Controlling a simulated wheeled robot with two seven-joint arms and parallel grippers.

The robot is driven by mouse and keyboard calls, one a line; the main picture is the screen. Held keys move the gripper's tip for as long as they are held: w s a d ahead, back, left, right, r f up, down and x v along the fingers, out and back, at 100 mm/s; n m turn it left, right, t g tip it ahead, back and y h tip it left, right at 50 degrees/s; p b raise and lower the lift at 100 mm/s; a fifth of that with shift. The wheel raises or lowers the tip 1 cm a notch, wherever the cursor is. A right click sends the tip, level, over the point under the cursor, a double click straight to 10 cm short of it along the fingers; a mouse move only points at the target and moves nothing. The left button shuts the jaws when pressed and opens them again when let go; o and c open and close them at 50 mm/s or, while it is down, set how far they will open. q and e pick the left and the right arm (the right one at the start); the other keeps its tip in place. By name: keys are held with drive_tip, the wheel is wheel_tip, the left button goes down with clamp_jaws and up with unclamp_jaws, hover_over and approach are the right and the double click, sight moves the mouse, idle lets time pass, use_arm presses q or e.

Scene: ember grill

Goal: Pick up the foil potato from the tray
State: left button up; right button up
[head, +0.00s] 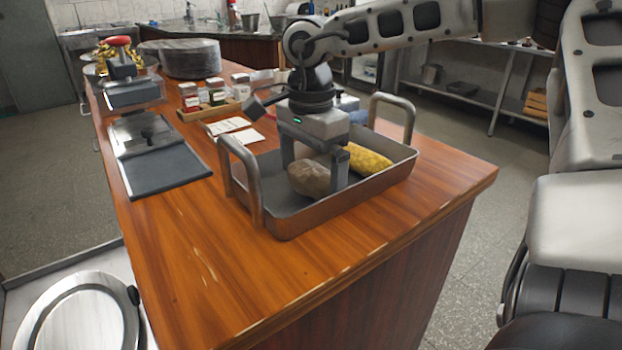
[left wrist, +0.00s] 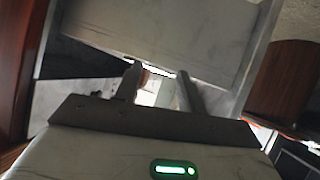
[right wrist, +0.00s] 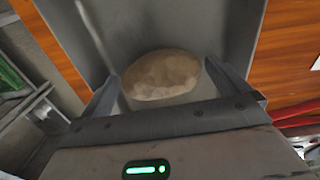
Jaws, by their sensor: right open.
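The foil potato (head: 309,178) is a dull brownish-grey lump lying in the metal tray (head: 285,226) on the wooden counter. My right gripper (head: 314,174) points down into the tray, open, with one finger on each side of the potato. In the right wrist view the potato (right wrist: 161,76) sits between the two spread fingers, with a gap visible on each side. My left gripper (left wrist: 160,70) shows only in the left wrist view, fingers apart, with nothing seen between them.
A yellow corn cob (head: 366,158) lies in the tray right of the potato. The tray's tall handles (head: 246,180) stand at either end. A condiment rack (head: 210,108) and white cards (head: 228,126) lie behind, and a dark press (head: 150,150) stands left. The counter front is clear.

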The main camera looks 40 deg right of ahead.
drive_tip(key=shift+f, duration=0.25)
drive_tip(key=c, duration=0.8)
drive_tip(key=shift+c, duration=0.2)
